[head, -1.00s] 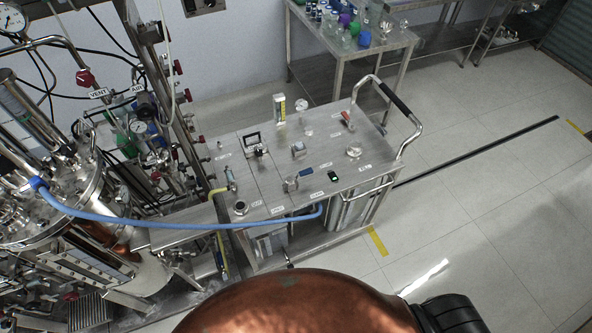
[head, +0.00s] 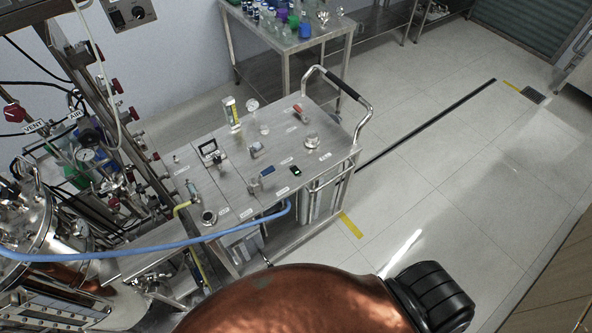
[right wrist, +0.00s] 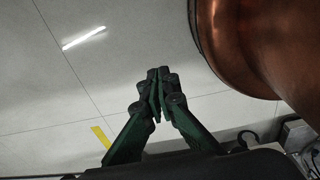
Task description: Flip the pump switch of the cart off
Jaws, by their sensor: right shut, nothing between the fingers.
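The steel cart (head: 232,186) stands in the middle of the head view, its flat top carrying several fittings and small white labels. A small black switch with a green spot (head: 296,170) sits near the front right of the top; it may be the pump switch, but its label is too small to read and its position is unclear. A blue-handled valve (head: 267,171) is left of it. My right gripper (right wrist: 158,78) shows only in the right wrist view, shut and empty above bare floor, away from the cart. My left gripper is not in view.
A blue hose (head: 180,244) runs from the vessel rig at left to the cart's front edge. A push handle (head: 352,92) rises at the cart's right. A table with bottles (head: 290,45) stands behind. The floor right of the cart is clear.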

